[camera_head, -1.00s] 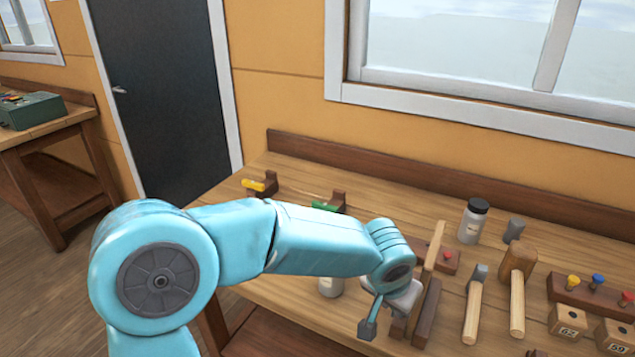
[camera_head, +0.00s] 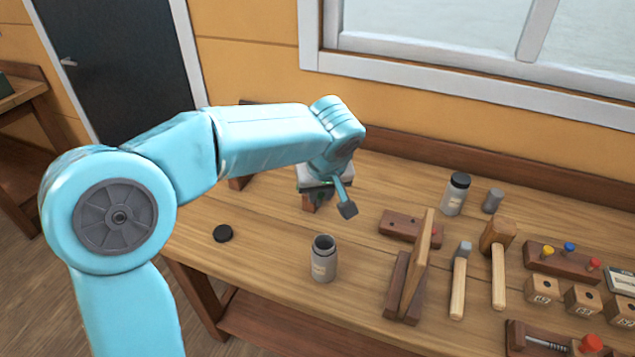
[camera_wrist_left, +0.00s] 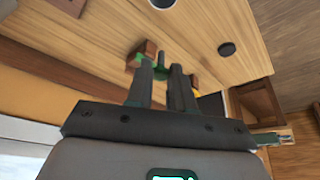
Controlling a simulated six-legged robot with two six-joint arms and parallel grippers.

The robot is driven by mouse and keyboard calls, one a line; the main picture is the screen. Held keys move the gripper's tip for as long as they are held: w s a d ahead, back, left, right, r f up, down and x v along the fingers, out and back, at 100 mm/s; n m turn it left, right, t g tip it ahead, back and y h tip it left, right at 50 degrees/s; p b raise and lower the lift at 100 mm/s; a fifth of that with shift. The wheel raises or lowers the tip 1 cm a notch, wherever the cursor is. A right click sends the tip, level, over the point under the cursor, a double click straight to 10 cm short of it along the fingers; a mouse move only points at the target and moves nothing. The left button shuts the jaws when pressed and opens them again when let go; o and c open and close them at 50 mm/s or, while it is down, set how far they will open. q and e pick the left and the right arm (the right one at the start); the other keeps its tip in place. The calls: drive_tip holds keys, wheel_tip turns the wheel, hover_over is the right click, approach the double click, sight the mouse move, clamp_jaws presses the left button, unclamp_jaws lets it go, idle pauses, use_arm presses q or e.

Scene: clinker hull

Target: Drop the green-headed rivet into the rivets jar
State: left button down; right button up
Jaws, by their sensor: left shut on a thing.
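My left gripper (camera_head: 318,188) is over the back left of the bench, behind and above an open grey jar (camera_head: 323,262). In the left wrist view its fingers (camera_wrist_left: 161,72) are nearly closed, with a small green piece, the green-headed rivet (camera_wrist_left: 161,66), between the tips. The rivet's shank is hidden. The open jar stands upright with a pale label too small to read; its dark mouth also shows at the top of the wrist view (camera_wrist_left: 162,3). A black round lid (camera_head: 222,233) lies to its left. My right gripper is not in view.
A lidded jar (camera_head: 455,194) and a small grey cylinder (camera_head: 493,201) stand at the back.

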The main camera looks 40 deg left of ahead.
use_arm(q)
drive_tip(key=f+b, duration=0.1)
drive_tip(key=f, duration=0.2)
drive_tip(key=f+b, duration=0.1)
drive_tip(key=shift+s+f+b, duration=0.3)
drive_tip(key=shift+s+b, duration=0.05)
drive_tip(key=shift+s, duration=0.05)
drive_tip(key=c, duration=0.9)
unclamp_jaws()
drive_tip(key=shift+w+d+f, duration=0.1)
drive_tip(key=shift+w, duration=0.1)
drive_tip(key=v, duration=1.6)
drive_tip(key=shift+d, duration=0.1)
